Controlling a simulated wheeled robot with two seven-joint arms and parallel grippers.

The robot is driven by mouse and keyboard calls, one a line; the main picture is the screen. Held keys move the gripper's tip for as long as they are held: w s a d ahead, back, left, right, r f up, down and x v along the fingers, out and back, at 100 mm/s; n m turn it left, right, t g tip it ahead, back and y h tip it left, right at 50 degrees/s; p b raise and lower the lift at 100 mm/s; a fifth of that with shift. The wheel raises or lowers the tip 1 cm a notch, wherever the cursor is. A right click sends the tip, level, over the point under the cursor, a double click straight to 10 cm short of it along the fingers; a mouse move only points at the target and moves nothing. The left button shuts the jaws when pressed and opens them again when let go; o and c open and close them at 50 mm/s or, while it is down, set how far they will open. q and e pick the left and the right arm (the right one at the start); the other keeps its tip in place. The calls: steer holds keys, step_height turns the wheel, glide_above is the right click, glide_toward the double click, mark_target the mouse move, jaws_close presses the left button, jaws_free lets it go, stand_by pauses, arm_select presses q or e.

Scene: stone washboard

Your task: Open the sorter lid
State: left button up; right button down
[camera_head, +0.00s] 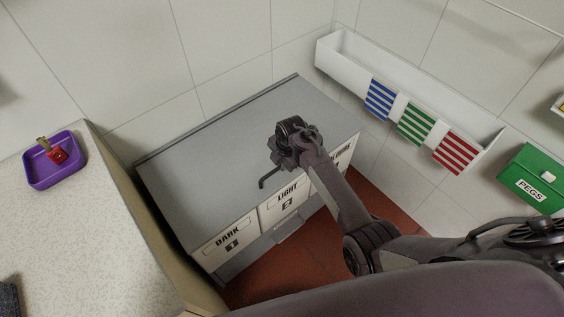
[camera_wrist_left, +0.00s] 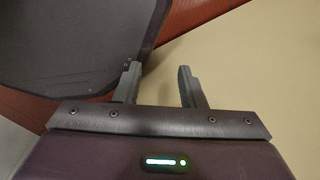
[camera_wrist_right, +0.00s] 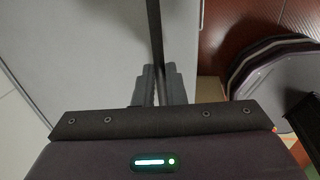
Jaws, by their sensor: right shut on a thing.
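The sorter is a low box with a flat grey lid (camera_head: 225,135) against the tiled wall. The lid lies flat and closed over the labelled front, which reads DARK (camera_head: 226,238) and LIGHT (camera_head: 285,197). A dark bar handle (camera_head: 268,179) shows at the lid's front edge. My right gripper (camera_head: 288,152) is above that edge, its fingertips hidden in the head view. In the right wrist view its fingers (camera_wrist_right: 160,78) are shut on the dark bar (camera_wrist_right: 155,30). My left gripper (camera_wrist_left: 158,75) is open and empty; it shows only in the left wrist view.
A speckled counter (camera_head: 95,235) stands at left with a purple tray (camera_head: 38,178) holding a small red item. A white wall trough (camera_head: 345,58) with blue, green and red striped cloths hangs at right. A green PEGS box (camera_head: 535,175) is beyond. The red floor (camera_head: 310,255) is clear in front.

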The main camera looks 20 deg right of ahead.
steer(key=w+a+r+p, duration=0.1)
steer(key=w+r, duration=0.2)
steer(key=r, duration=0.3)
steer(key=w+a+r+p, duration=0.1)
steer(key=w+r, duration=0.2)
steer(key=r, duration=0.4)
steer(key=w+a+r+g+p, duration=0.1)
steer(key=w+a+r+p, duration=0.1)
steer(key=r, duration=0.5)
steer(key=shift+w, duration=0.5)
steer(key=shift+f, duration=0.1)
